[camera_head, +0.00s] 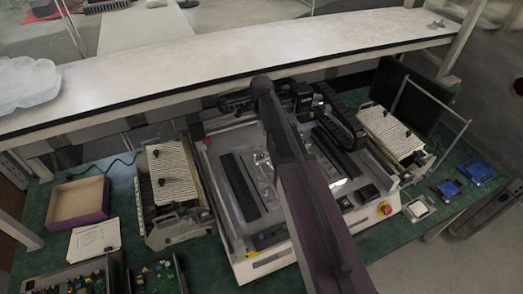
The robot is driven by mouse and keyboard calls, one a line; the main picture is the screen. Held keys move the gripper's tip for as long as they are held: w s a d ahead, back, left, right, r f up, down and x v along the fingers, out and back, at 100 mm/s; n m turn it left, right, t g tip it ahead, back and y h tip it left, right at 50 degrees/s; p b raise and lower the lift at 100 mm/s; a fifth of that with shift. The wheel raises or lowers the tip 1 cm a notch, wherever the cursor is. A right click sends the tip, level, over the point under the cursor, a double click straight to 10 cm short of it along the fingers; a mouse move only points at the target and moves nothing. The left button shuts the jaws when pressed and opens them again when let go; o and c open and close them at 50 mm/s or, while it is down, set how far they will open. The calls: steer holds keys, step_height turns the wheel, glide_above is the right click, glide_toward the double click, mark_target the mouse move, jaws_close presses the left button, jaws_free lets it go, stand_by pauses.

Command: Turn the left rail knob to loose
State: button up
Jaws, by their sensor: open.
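On the left, a fixture with a cream ribbed panel (172,168) stands on the green bench. Small black knobs stand on it, an upper knob (155,153) and a lower knob (161,182). They are too small to tell whether they are tight or loose, and I cannot tell which is the left rail knob. My arm rises from the bottom right across the middle of the view, to the right of this fixture. My gripper cannot be made out; the far end of the arm is lost among dark machine parts.
A white machine (267,262) with dark rails fills the centre, with a red stop button (385,208). A similar ribbed fixture (392,131) stands at right. A white shelf (250,45) overhangs the back. A cardboard tray (78,201), papers (93,241) and circuit boards crowd the left.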

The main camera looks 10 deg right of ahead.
mark_target(262, 155)
steer(key=shift+f, duration=0.2)
steer(key=f+b, duration=1.3)
steer(key=shift+s+d+f+b, duration=0.1)
steer(key=shift+s+f+b, duration=0.15)
steer(key=shift+b, duration=0.15)
stand_by(0.6)
jaws_close()
stand_by(0.4)
